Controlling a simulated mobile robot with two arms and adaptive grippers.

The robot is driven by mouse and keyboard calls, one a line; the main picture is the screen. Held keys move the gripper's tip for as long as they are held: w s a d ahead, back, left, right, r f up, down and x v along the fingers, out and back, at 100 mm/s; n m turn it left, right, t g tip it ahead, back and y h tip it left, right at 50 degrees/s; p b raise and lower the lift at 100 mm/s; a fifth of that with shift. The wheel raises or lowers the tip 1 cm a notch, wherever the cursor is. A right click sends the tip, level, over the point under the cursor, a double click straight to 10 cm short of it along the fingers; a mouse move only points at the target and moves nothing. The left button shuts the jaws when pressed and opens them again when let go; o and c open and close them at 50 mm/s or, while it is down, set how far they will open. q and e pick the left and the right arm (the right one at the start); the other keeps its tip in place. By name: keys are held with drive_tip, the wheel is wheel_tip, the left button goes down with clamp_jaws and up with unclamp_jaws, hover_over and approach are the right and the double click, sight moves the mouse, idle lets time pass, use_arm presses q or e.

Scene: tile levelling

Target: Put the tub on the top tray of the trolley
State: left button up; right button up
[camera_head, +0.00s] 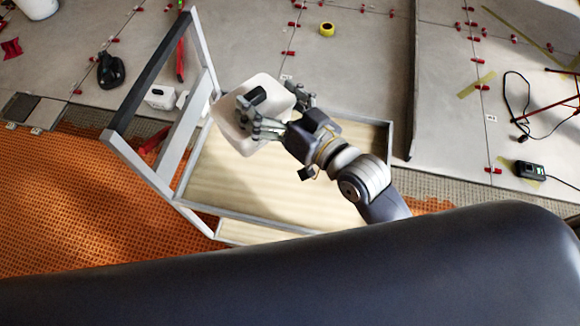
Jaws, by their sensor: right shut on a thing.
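The tub (233,134) is white with rounded corners. It is tilted and held over the back left part of the trolley's top tray. My right gripper (272,112) is shut on the tub's wall, with fingers on both sides of it. The trolley's top tray (250,185) has a pale wooden floor and a grey rim, and its visible floor is empty. I cannot tell whether the tub touches the tray. My right arm hides the tray's right part. My left gripper is not in view.
The trolley's handle frame (150,70) rises at the tray's left. A lower shelf (240,232) shows at the front. Around it lie a white box (160,97), a black tool (110,71), yellow tape (327,29) and a black device (530,170). Several red levelling clips dot the tiles.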

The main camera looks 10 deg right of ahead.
drive_tip(key=w+f+y+b, duration=0.1)
drive_tip(key=f, duration=0.1)
drive_tip(key=w+a+f+n+g+b, duration=0.1)
drive_tip(key=w+f+b, duration=0.1)
drive_tip(key=f, duration=0.1)
drive_tip(key=w+a+f+n+y+b, duration=0.1)
drive_tip(key=f+b, duration=0.1)
drive_tip(key=f, duration=0.1)
drive_tip(key=shift+w+g+y, duration=0.3)
drive_tip(key=shift+w+g, duration=0.05)
drive_tip(key=shift+g, duration=0.05)
drive_tip(key=shift+w+f, duration=0.15)
wheel_tip(320, 180, down, 10)
drive_tip(key=b, duration=0.3)
drive_tip(key=o, duration=1.5)
drive_tip(key=shift+f, duration=0.15)
drive_tip(key=shift+c, duration=0.2)
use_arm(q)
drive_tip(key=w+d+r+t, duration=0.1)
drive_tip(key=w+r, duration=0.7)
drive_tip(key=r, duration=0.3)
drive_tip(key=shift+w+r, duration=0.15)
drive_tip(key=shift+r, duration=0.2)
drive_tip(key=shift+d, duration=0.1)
use_arm(e)
drive_tip(key=shift+d, duration=0.1)
